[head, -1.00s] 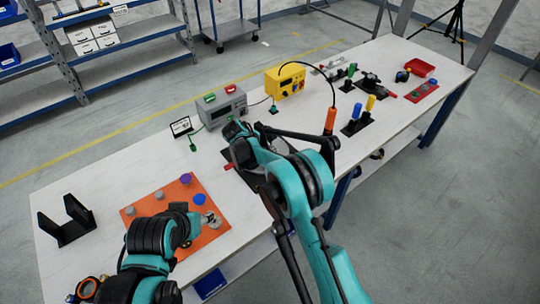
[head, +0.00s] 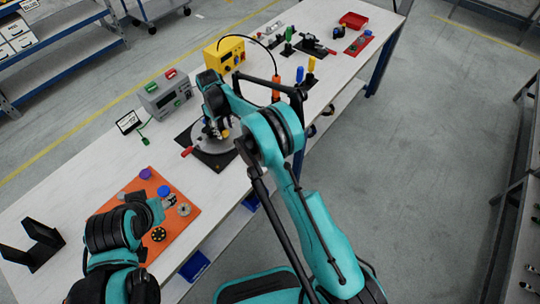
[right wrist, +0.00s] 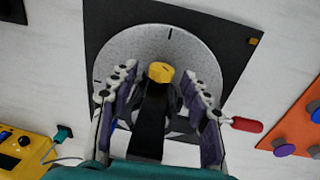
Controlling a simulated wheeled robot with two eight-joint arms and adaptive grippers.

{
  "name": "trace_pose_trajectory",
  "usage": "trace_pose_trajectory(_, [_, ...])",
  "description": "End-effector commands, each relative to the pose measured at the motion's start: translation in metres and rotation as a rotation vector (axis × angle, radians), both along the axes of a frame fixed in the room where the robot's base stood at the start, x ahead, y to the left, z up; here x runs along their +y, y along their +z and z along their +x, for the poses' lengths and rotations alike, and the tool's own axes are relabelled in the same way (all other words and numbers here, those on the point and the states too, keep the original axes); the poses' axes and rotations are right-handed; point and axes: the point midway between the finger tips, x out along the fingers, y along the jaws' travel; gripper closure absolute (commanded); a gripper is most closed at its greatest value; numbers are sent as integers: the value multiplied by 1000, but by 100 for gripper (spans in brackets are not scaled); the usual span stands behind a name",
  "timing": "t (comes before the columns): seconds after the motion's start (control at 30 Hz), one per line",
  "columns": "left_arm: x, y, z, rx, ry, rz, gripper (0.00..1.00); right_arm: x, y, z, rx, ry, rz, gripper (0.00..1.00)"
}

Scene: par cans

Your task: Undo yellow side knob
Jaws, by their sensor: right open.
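The yellow knob (right wrist: 161,72) shows in the right wrist view, in front of a grey speckled disc (right wrist: 205,60) on a square black plate (right wrist: 100,30). My right gripper (right wrist: 160,84) is open, with its fingers on either side of the knob. I cannot tell whether they touch it. In the head view the right gripper (head: 219,127) is over the disc (head: 204,145), and a bit of the yellow knob (head: 225,134) shows beside it. My left gripper (head: 158,197) is by the orange board; its jaws are too unclear to read.
A red handle (head: 187,152) sticks out beside the disc. The orange board (head: 184,226) carries several knobs and round parts. A grey box (head: 166,97) and a yellow box (head: 225,54) stand behind. A black bracket (head: 32,245) is at the left end of the table.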

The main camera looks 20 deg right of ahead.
Motion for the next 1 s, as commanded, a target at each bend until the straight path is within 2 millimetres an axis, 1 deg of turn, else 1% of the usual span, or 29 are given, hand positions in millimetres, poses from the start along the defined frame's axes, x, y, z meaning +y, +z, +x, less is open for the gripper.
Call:
trace_pose_trajectory(0.03, [0, 5, 0, 0, 0, 0, 52, 2, 14, -1, -1, 1, -1, 52])
trace_pose_trajectory(0.27, [0, 15, 0, 0, 0, 0, 52, 5, 62, -4, -1, 1, -4, 52])
trace_pose_trajectory(0.3, [0, 8, 0, 0, 0, 0, 52, 0, 63, -7, -12, -17, 3, 52])
trace_pose_trajectory(0.4, [0, -1, 0, 0, 0, 0, 52, -8, 72, -14, -37, -62, 24, 52])
trace_pose_trajectory(0.67, [0, -19, 0, 0, 0, 0, 52, -29, 99, -38, -101, -178, 79, 52])
trace_pose_trajectory(1.0, [0, -43, 0, 0, 0, 0, 52, -55, 123, -80, -181, -328, 155, 52])
